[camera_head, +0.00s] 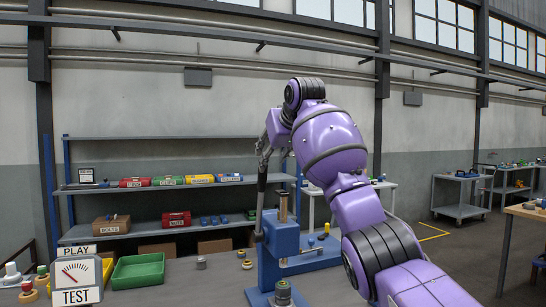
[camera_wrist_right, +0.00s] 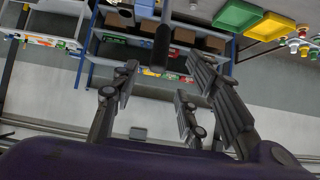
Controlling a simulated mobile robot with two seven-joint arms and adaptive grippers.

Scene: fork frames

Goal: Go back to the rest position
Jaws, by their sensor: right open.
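My right arm, purple and black, comes in from the right of the head view and bends down over a blue press (camera_head: 281,243). My right gripper (camera_head: 263,152) is small there, at the upper end of the press's black lever (camera_head: 261,195). In the right wrist view the gripper (camera_wrist_right: 165,78) is open, with its fingers spread wide. The lever's dark round handle (camera_wrist_right: 162,46) shows between and beyond the fingers, and nothing is seen held. I cannot tell whether a finger touches it. My left gripper is not in view.
The press stands on a grey bench with a green tray (camera_head: 138,271), a TEST gauge (camera_head: 76,281) and small metal parts. A blue shelf (camera_head: 183,187) with labelled bins stands behind. A cart (camera_head: 461,196) stands at right, with open floor before it.

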